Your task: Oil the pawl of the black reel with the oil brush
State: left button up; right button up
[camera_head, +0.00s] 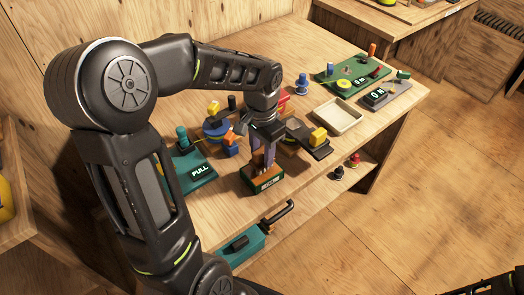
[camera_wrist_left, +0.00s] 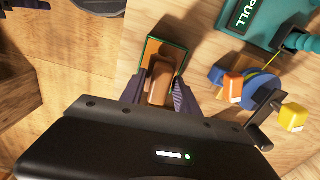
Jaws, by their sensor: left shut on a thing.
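My left gripper (camera_head: 264,160) points down over a small green box (camera_head: 268,183) with a label, near the table's front edge. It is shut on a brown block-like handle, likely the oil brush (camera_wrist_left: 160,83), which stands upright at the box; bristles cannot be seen. In the left wrist view the fingers of the gripper (camera_wrist_left: 159,95) lie on either side of the handle, above the green-rimmed box (camera_wrist_left: 152,46). I cannot tell surely which thing is the black reel; a small black spool (camera_head: 338,172) sits on the lower shelf. No pawl can be made out.
A teal PULL base (camera_head: 190,172) and a blue reel (camera_head: 216,130) stand left of the box. A dark plate with a yellow block (camera_head: 318,138) and a pale tray (camera_head: 338,116) lie to the right. A green board (camera_head: 330,78) is farther back. A teal case (camera_head: 246,243) is below.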

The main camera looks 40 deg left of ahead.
aim_at(262, 150)
pick_arm(q)
jog(key=shift+f+b, duration=0.45)
jog(key=shift+f, duration=0.15)
dwell(1.6)
jog(key=shift+r, duration=0.1)
jog(key=shift+r+p, duration=2.75)
jog(key=shift+r, duration=0.75)
